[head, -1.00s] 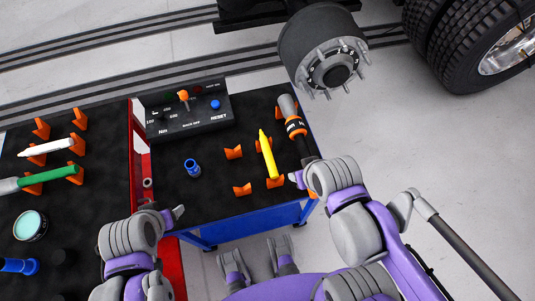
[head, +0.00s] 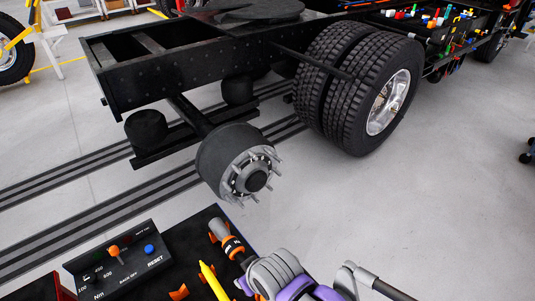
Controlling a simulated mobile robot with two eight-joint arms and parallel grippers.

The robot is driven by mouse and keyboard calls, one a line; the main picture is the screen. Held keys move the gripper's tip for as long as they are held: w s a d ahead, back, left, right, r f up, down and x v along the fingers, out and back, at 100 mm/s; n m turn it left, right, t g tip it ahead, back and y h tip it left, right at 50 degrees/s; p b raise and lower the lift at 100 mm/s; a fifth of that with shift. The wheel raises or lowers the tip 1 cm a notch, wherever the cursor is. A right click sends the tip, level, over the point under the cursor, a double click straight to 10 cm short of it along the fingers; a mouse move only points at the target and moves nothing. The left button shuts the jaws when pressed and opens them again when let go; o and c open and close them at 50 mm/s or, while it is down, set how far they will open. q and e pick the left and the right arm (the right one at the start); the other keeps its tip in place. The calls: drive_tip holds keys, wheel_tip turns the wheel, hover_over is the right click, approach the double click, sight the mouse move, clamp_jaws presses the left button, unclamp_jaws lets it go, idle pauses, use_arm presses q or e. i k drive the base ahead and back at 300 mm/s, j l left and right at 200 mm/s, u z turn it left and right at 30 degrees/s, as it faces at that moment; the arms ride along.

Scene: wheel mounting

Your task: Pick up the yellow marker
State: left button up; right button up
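The yellow marker (head: 213,281) shows at the bottom of the head view, its lower end cut off by the frame edge. It lies on the black top of the cart, to the left of a black tool with an orange band. My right gripper (head: 243,287) is low in the head view, close to the right of the marker. Its fingers are mostly hidden or cut off, so I cannot tell whether they are open or touching anything. My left gripper is out of view.
The torque tool (head: 231,244) lies beside the marker. A control box (head: 118,258) with a blue button stands at left. An orange holder (head: 179,292) is left of the marker. A wheel hub (head: 245,170) with studs is beyond the cart.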

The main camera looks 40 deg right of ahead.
sight(216, 288)
drive_tip(key=k+l, duration=0.25)
drive_tip(key=l, duration=0.15)
drive_tip(key=k+l, duration=0.35)
drive_tip(key=l, duration=0.65)
drive_tip(key=k+l, duration=0.15)
drive_tip(key=l, duration=0.25)
drive_tip(key=i+l, duration=0.15)
drive_tip(key=l, duration=0.2)
drive_tip(key=i+l, duration=0.2)
drive_tip(key=l, duration=0.15)
drive_tip(key=i+l, duration=0.15)
drive_tip(key=l, duration=0.2)
drive_tip(key=i+l, duration=0.2)
drive_tip(key=i, duration=0.2)
drive_tip(key=i+l, duration=0.25)
drive_tip(key=i+z, duration=0.05)
drive_tip(key=i, duration=0.05)
